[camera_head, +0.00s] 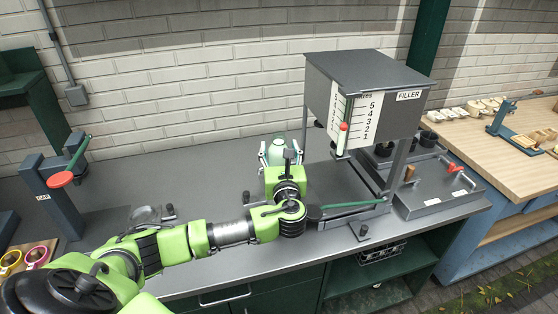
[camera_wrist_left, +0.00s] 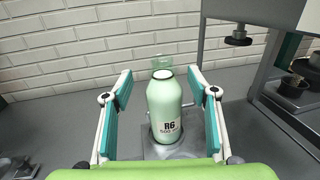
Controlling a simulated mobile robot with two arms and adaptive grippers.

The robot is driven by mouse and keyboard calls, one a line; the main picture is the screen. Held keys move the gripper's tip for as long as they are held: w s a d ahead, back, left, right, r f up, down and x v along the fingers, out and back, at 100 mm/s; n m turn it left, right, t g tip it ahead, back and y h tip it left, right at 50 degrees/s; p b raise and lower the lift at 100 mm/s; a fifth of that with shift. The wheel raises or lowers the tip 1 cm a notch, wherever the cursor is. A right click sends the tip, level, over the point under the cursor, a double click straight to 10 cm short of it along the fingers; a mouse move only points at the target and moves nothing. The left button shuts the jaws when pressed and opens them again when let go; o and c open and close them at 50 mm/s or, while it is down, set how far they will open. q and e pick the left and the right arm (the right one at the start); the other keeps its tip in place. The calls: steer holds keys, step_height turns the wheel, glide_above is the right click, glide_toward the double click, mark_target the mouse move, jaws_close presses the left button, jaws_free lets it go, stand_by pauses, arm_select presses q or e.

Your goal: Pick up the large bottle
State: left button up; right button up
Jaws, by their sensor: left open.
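The large bottle (camera_wrist_left: 164,105) is pale green with a dark "R6" label and stands upright on a small metal plate (camera_wrist_left: 186,147) in the left wrist view. My left gripper (camera_wrist_left: 162,84) is open, with one teal-padded finger on each side of the bottle and gaps between pads and bottle. In the head view the bottle (camera_head: 276,150) shows only in part, behind my left gripper (camera_head: 279,150) and wrist. My right gripper is in neither view.
The grey filler machine (camera_head: 350,90) with a number scale stands right of the bottle. A green-handled lever (camera_head: 355,204) lies in front of it. A dark press with a red knob (camera_head: 60,179) stands at the left. The brick wall is behind; the counter between is mostly clear.

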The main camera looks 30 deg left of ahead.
mark_target(279, 143)
arm_select(q)
steer(key=shift+w+a+f, duration=0.1)
steer(key=shift+w+a, duration=0.25)
steer(key=shift+w, duration=0.05)
steer(key=shift+w+a, duration=0.15)
steer(key=p+x, duration=0.2)
steer(key=x, duration=0.2)
steer(key=shift+w+f, duration=0.2)
steer(key=shift+w, duration=0.05)
steer(key=shift+w+a+f, duration=0.15)
steer(key=shift+w, duration=0.1)
jaws_close()
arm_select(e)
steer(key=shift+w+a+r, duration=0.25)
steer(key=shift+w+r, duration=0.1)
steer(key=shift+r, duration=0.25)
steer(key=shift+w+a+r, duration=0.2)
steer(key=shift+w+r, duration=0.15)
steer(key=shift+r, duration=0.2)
